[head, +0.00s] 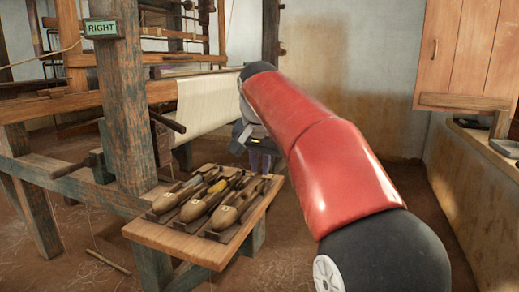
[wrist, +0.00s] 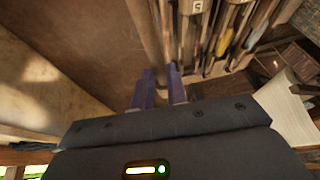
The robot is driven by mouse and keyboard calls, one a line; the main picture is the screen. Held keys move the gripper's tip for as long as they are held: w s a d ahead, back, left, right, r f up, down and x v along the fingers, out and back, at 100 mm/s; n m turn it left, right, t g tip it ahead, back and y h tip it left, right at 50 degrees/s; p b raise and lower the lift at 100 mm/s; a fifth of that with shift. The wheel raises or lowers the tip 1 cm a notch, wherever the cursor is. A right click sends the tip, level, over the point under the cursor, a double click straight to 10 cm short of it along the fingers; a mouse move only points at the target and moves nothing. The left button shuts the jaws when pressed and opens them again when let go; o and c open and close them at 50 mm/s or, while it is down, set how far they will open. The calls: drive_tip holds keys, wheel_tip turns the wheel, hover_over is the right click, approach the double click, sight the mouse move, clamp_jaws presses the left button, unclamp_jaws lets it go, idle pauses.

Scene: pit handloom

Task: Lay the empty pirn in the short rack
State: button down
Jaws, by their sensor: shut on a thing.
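My gripper (wrist: 160,88) shows its two purple fingers in the wrist view, shut on a slim brownish rod, which looks like the empty pirn (wrist: 165,50), pointing away from me. In the head view my gripper (head: 262,163) is at the far right end of a small wooden bench (head: 150,234); the pirn cannot be made out there. Wooden shuttles (head: 228,213) lie side by side on the bench, one holding a yellow pirn (head: 219,186). They also show in the wrist view, to the right of the fingers. I cannot pick out the short rack in either view.
The loom's thick post (head: 122,90) with a green RIGHT sign (head: 101,28) stands left of the bench. A pale cloth or warp (head: 205,100) hangs behind it. A wall cabinet (head: 468,50) and ledge (head: 470,160) are at the right. Bare floor lies right of the bench.

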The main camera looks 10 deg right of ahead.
drive_tip(key=s+f+n+y, duration=0.1)
drive_tip(key=s+f+n, duration=0.1)
drive_tip(key=f, duration=1.8)
drive_tip(key=s+f+n, duration=0.2)
drive_tip(key=s+f, duration=0.3)
drive_tip(key=f, duration=1.6)
drive_tip(key=s+f+n+y, duration=0.1)
drive_tip(key=s+f, duration=0.3)
drive_tip(key=f, duration=1.7)
drive_tip(key=shift+a+n+y, duration=0.2)
drive_tip(key=shift+n+y, duration=0.1)
drive_tip(key=shift+n, duration=0.6)
